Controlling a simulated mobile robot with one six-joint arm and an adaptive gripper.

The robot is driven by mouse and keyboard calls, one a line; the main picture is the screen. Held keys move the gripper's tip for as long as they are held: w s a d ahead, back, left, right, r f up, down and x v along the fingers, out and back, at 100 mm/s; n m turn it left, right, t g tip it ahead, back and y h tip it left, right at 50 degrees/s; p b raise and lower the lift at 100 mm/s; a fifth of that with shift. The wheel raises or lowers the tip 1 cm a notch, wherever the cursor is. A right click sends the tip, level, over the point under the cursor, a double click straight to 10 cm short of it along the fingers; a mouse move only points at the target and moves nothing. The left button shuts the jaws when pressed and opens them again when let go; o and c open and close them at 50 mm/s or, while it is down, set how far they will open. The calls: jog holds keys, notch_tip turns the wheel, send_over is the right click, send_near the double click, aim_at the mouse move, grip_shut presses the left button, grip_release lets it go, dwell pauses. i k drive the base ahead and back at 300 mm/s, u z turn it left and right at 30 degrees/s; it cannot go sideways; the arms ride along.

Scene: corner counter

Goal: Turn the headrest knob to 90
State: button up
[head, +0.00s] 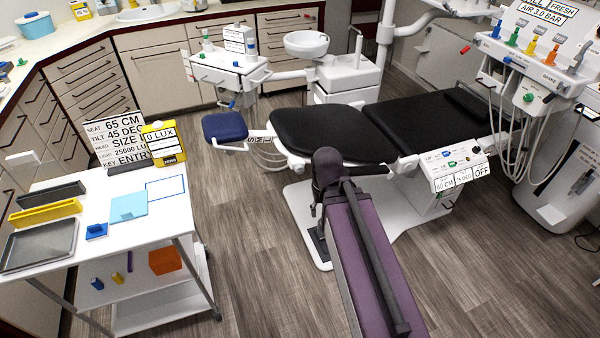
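A white control panel (455,168) sits on the near side of the dental chair (335,133), right of centre. It carries small coloured knobs (452,164), too small to tell which is the headrest knob or where any points. Below them are displays that seem to read 60 CM, a DEG value with an unclear first digit, and OFF. The black chair lies nearly flat, its narrow end (472,104) at the right. My purple arm rises from the bottom centre, left of the panel. My gripper does not show.
A white cart (185,215) with trays stands at left, bearing a sign (117,138) and yellow box (163,145). A delivery unit (530,65) with hoses stands right. Floor is clear at front right.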

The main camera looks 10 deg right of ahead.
aim_at(299, 168)
jog(key=k, duration=1.35)
jog(key=u, duration=0.4)
jog(key=i, duration=1.75)
jog(key=z, duration=0.1)
